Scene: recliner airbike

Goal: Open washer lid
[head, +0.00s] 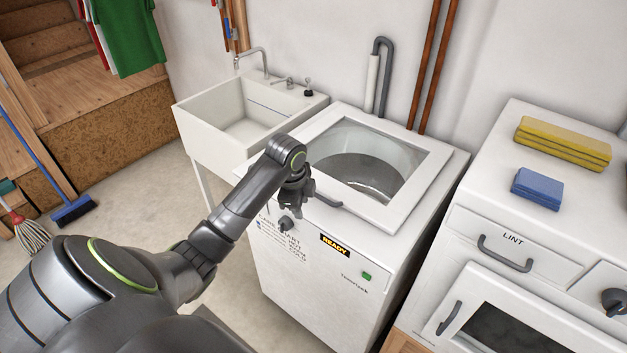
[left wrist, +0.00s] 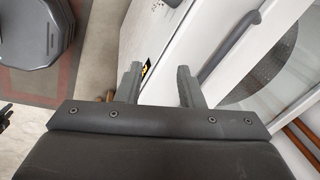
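The white washer (head: 300,285) stands in the middle of the head view. Its lid (head: 414,196), a white frame around a clear window, lies flat on top and looks closed; the drum shows through it. A grey bar handle (head: 328,201) sits on the lid's front edge. My left gripper (head: 296,203) is over the washer's front edge, just left of the handle, and hides its left end. In the left wrist view the fingers (left wrist: 158,78) are apart with nothing held between them. The handle (left wrist: 228,47) shows right of both fingers. My right gripper is out of view.
A white sink (head: 250,125) stands left of the washer. A dryer (head: 500,230) with a blue cloth stack (head: 537,189) and yellow cloths (head: 562,144) stands to the right. A grey hose (head: 386,75) and brown pipes (head: 428,70) run up the wall behind.

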